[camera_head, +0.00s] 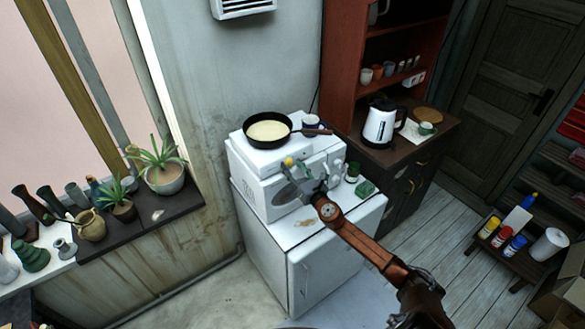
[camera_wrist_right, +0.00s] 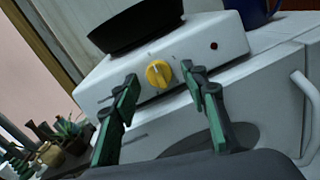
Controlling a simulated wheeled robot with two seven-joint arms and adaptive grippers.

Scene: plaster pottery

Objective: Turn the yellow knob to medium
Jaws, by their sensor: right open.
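The yellow knob (camera_wrist_right: 159,73) is on the front face of a white hot plate (camera_wrist_right: 228,42), and it also shows small in the head view (camera_head: 289,162). A pale raised bar runs nearly upright across its face. My right gripper (camera_wrist_right: 159,82) is open, with one green-padded finger on either side of the knob in the wrist view. I cannot tell whether either finger touches it. In the head view my right gripper (camera_head: 300,182) is in front of the hot plate. My left gripper is not in view.
A black pan (camera_head: 268,130) with pale contents sits on the hot plate, its handle pointing right. A dark blue mug (camera_head: 311,126) stands behind the handle. A white microwave (camera_head: 282,197) is below, on a white fridge (camera_head: 325,252). A kettle (camera_head: 380,126) stands on the cabinet at right.

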